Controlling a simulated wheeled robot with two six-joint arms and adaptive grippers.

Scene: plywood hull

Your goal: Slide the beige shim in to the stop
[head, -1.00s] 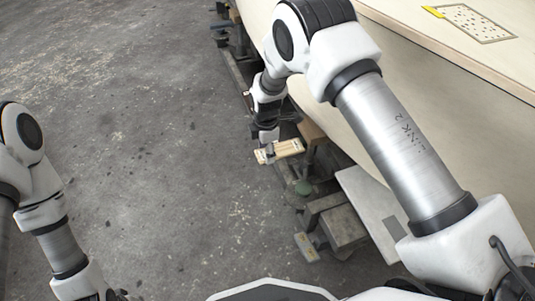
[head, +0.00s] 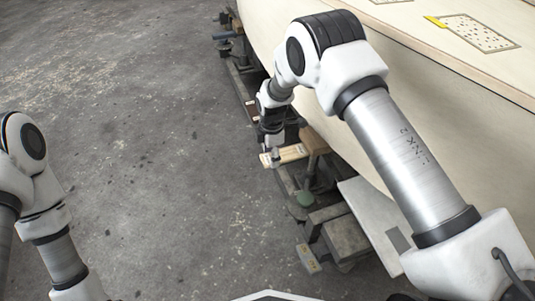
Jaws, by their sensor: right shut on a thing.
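The beige shim (head: 290,154) is a short, pale wooden piece beside the foot of the plywood hull (head: 305,90). My right gripper (head: 273,160) points down at the shim's left end and is shut on it. The shim's right end reaches to a brown wooden block (head: 314,140) under the hull. I cannot tell from here whether the shim touches the block or a stop. My left arm is at the left edge, and its gripper is out of view.
Dark metal supports and blocks run along the hull's foot. A green round knob (head: 305,199) and a grey block (head: 345,237) stand nearer to me. A pale flat panel (head: 372,215) leans at the right. The concrete floor (head: 150,150) on the left is clear.

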